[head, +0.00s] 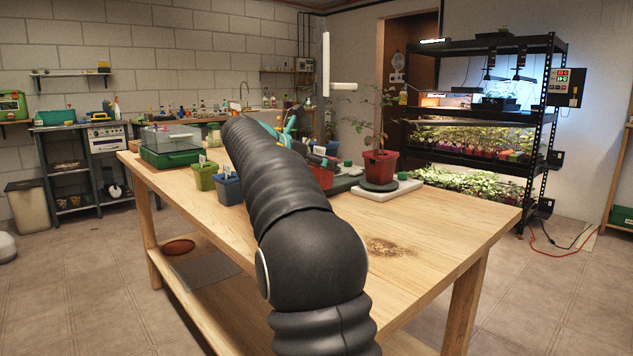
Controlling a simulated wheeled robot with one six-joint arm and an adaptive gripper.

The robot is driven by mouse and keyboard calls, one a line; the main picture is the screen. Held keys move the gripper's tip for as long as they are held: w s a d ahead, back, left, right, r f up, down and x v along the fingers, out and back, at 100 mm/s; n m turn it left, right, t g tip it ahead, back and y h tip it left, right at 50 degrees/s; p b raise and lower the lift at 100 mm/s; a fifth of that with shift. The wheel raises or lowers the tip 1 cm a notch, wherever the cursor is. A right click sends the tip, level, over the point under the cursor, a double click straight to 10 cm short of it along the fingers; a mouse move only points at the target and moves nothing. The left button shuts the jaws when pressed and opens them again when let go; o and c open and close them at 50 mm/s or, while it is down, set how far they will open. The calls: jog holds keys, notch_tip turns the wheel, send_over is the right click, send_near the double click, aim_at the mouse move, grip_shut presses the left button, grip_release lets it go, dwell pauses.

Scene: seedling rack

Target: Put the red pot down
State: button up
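A red pot (322,174) shows in the head view just right of my arm, near the middle of the wooden table. My arm covers its left side, and I cannot tell whether it is held or stands on the table. Another red pot (381,166) with a tall leafy plant stands upright on a round dark disc (379,185) over a white base (399,190). My gripper is hidden behind my black arm or too unclear to make out, near the first red pot. I cannot tell whether its fingers are open or shut.
A yellow-green pot (203,176) and a blue pot (229,189) stand left of my arm. A green tray with a clear cover (170,150) is at the table's far left. The table's front right (440,215) is bare. A black seedling rack (541,130) stands behind.

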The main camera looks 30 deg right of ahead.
jog(key=shift+w+f, duration=0.35)
jog(key=shift+w, duration=0.15)
jog(key=shift+f+b, duration=0.75)
jog(key=shift+f, duration=1.2)
jog(key=shift+f, duration=0.15)
jog(key=o, duration=1.2)
jog(key=p+v, duration=0.1)
jog(key=v, duration=1.1)
